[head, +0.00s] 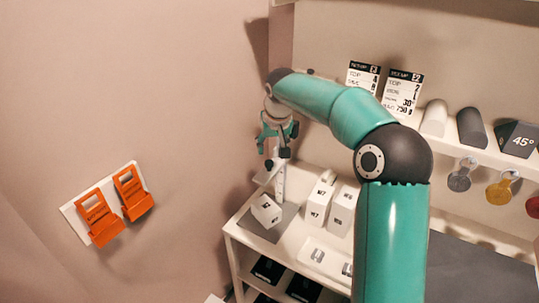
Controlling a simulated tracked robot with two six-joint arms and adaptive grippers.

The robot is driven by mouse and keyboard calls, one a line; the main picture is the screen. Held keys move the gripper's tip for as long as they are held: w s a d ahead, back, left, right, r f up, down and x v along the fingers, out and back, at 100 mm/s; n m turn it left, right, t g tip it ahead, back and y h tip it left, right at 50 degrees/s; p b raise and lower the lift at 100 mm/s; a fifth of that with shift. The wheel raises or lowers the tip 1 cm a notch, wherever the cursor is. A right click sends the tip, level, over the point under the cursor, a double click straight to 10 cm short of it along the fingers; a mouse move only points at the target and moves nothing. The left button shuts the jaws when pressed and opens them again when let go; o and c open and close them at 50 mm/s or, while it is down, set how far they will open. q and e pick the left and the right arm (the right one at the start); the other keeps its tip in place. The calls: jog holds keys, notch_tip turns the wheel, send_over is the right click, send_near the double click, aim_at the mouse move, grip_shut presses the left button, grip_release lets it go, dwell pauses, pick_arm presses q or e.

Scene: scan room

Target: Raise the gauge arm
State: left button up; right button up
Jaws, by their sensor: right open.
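The gauge is a white upright scale (280,184) on a dark grey base plate (262,233), at the left end of the white bench. A pale gauge arm (267,175) juts out to the left near the top of the scale. A white labelled block (266,211) sits on the base plate below the arm. My right gripper (277,158), teal with dark tips, points down just above the gauge arm. It is open, with nothing seen between its fingers. The gripper hides the top of the gauge, and I cannot tell whether it touches it. My left gripper is out of view.
White labelled blocks (318,205) stand right of the gauge. A shelf (460,149) above holds rounded blocks, a 45° block (517,139) and two cards (401,92); coloured discs (500,190) hang below it. Orange clips (98,218) are on the left wall. My right arm hides the bench's middle.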

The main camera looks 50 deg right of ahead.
jog(key=shift+v, duration=2.25)
